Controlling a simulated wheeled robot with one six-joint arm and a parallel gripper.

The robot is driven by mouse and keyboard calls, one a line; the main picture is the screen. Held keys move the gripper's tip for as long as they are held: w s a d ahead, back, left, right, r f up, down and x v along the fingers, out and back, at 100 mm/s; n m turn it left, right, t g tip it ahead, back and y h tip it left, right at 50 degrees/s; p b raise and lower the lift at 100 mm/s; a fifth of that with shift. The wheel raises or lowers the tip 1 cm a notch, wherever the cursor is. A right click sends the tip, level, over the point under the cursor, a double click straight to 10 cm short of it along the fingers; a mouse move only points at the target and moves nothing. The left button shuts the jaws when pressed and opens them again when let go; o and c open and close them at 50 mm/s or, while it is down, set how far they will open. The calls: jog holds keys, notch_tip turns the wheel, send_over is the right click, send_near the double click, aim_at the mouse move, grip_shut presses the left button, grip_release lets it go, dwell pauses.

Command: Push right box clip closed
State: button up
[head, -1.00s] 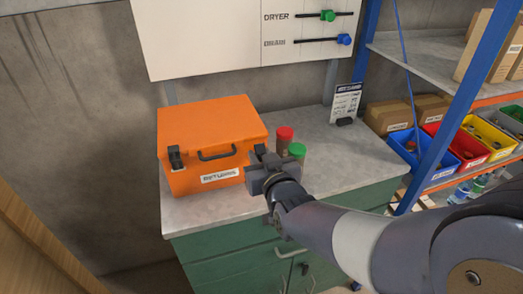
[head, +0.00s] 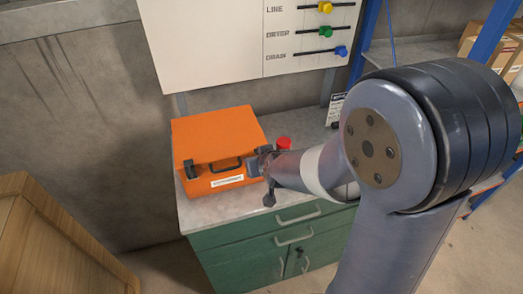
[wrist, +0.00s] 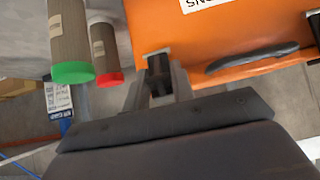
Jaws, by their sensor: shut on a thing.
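The orange box (head: 218,140) stands on the counter with its lid down and a dark handle (head: 226,165) on its front. The left clip (head: 190,169) is dark and sits on the box's left front. My gripper (head: 260,163) is at the box's right front corner and largely hides the right clip in the head view. In the wrist view, my gripper (wrist: 160,88) is shut on the dark right clip (wrist: 157,66), against the orange box (wrist: 225,35). Whether the clip is fully down against the box I cannot tell.
A red-capped jar (wrist: 108,78) and a green-capped jar (wrist: 72,72) stand beside the box, close to my gripper. A panel with coloured sliders (head: 305,35) is on the wall behind. The counter (head: 205,212) has a narrow free strip before the box.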

jog(key=shift+w+g+p, duration=0.15)
jog(key=shift+g+p, duration=0.25)
jog(key=shift+p, duration=0.45)
jog(key=o, duration=1)
jog(key=shift+r, duration=0.1)
jog(key=shift+b, duration=0.35)
